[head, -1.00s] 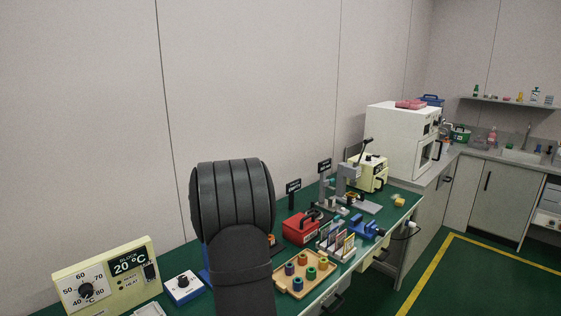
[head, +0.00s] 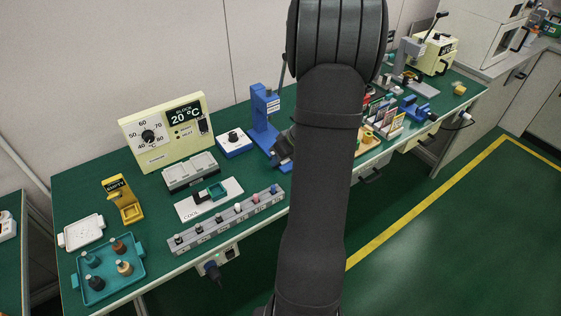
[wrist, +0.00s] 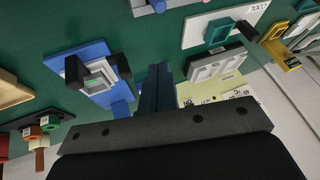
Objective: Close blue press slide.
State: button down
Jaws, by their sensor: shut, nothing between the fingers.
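The blue press (head: 263,112) stands on the green bench, left of my arm in the head view, with a lever beside its column. My arm hides its right side, and a dark shape covers part of its base. The wrist view shows the press from above, with its blue base (wrist: 96,50) at left. A grey, light-topped slide part with dark ends (wrist: 98,73) sits on the base. Whether the slide is in or out I cannot tell. My gripper (wrist: 158,68) is shut and empty, to the right of the press in the wrist view, with a visible gap.
A cream controller (head: 165,130) reading 20 °C, a small blue knob box (head: 234,143) and a white plate (head: 208,199) stand left of the press. A grey strip (head: 228,222) runs along the front edge. A teal tray (head: 108,270) lies at far left.

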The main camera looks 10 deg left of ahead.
jog(key=s+d+m+t, duration=0.3)
jog(key=d+m+t, duration=0.4)
jog(key=m, duration=1.3)
jog(key=shift+g+y, duration=0.3)
jog(key=shift+g, duration=0.3)
jog(key=x, duration=1)
jog(key=shift+w+d+f, duration=0.15)
jog(key=shift+w+d, duration=0.05)
jog(key=shift+d, duration=0.1)
jog(key=shift+w+a, duration=1.4)
jog(key=shift+w, duration=0.05)
jog(key=w+a, duration=0.7)
jog(key=shift+w+a, duration=0.55)
